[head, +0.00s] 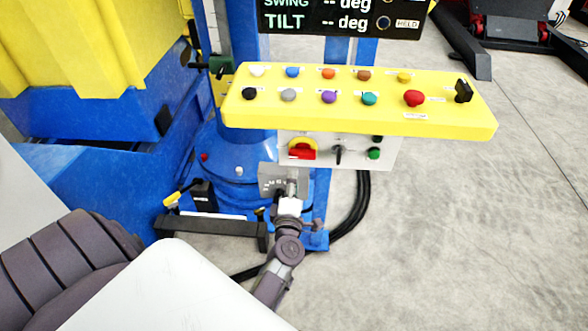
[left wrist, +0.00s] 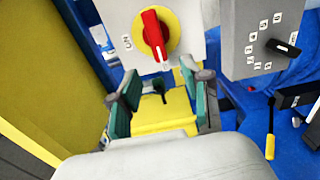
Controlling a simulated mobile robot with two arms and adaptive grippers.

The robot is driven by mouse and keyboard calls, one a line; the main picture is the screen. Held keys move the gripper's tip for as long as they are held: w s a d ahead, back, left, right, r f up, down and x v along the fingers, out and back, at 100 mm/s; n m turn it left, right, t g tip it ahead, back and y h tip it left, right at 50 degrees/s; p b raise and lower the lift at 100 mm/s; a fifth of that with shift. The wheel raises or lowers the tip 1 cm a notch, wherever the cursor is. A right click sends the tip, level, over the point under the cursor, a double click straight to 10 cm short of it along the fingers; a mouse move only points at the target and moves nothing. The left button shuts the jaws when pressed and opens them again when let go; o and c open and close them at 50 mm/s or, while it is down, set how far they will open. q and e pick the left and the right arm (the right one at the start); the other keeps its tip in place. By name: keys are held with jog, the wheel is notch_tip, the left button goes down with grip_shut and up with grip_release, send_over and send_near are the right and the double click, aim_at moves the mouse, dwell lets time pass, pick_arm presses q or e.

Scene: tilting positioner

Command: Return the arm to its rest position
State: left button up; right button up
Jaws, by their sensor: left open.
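My left gripper (head: 290,197) is at the lower middle of the head view, in front of the grey selector box (head: 270,180) under the control panel. In the left wrist view my left gripper (left wrist: 160,88) is open, its green-padded fingers apart with nothing gripped. The red rotary switch (left wrist: 152,32) on its yellow plate is beyond and above the fingers, apart from them; its handle stands roughly upright beside an ON mark. It also shows in the head view (head: 302,151). The selector box with a black knob (left wrist: 282,47) is to the right. My right gripper is not in view.
The yellow button panel (head: 450,122) juts out above the gripper, under a dark SWING/TILT display (head: 340,20). The blue machine base (head: 100,190) and a yellow-handled lever (head: 178,195) are at left. Black cables (head: 362,205) hang behind. Open grey floor lies to the right.

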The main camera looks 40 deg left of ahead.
pick_arm(q)
jog(key=shift+s+d, duration=0.3)
jog(key=shift+s, duration=0.25)
jog(key=s+d+f+m+g+h, duration=0.1)
jog(key=s+d+f+m+h, duration=0.3)
jog(key=f, duration=0.5)
jog(key=s+d+f+m+g+h+p, duration=0.1)
jog(key=s+d+f+m+g+h, duration=0.1)
jog(key=d+f+m, duration=0.5)
jog(key=s+d+f+m+g+h, duration=0.1)
jog(key=s+d+f+m+h, duration=0.2)
jog(key=f, duration=0.7)
jog(key=s+f+m+g+h, duration=0.1)
jog(key=s+f+m+g, duration=0.25)
jog(key=s+f, duration=0.35)
jog(key=s+f+m+g+h, duration=0.15)
jog(key=s+f+m, duration=0.3)
jog(key=s, duration=0.45)
jog(key=s+a+f+m+g+y, duration=0.1)
jog(key=s+a+f+m+g, duration=0.1)
jog(key=s, duration=0.6)
jog(key=s+a+f+m+g+y, duration=0.1)
jog(key=s+a+f+m+g, duration=0.1)
jog(key=s, duration=0.6)
jog(key=shift+s+a+f+m+g+p, duration=0.2)
jog(key=shift+s+f+m+g+p, duration=0.2)
jog(key=shift+f+m+g, duration=0.15)
jog(key=shift+c, duration=0.5)
